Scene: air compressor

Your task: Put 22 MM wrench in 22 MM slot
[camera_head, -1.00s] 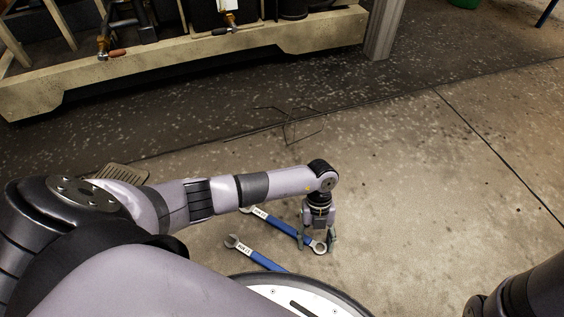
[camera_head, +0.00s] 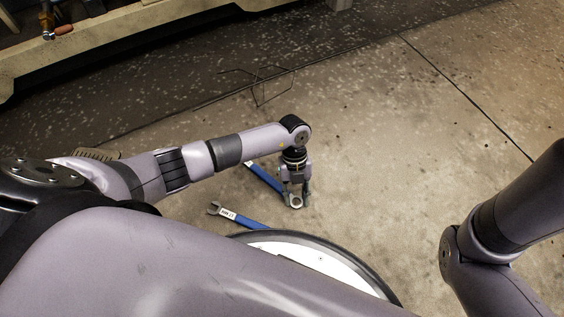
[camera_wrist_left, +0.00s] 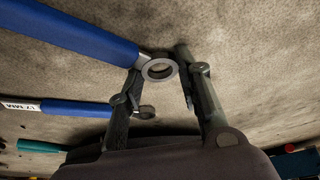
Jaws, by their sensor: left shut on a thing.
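My left gripper (camera_head: 294,196) points down at the floor and is shut on the ring end of a blue-handled wrench (camera_head: 264,178). In the left wrist view the wrench's steel ring (camera_wrist_left: 160,68) sits between the fingertips, with its blue handle running to the upper left. Its size label is not readable, and my arm hides part of it. No slot is visible.
A thin bent wire stand (camera_head: 258,84) is on the floor beyond my left arm. A pale beam frame (camera_head: 120,38) runs along the back. A green-handled tool (camera_wrist_left: 40,147) shows in the left wrist view. The floor right of my left gripper is clear.

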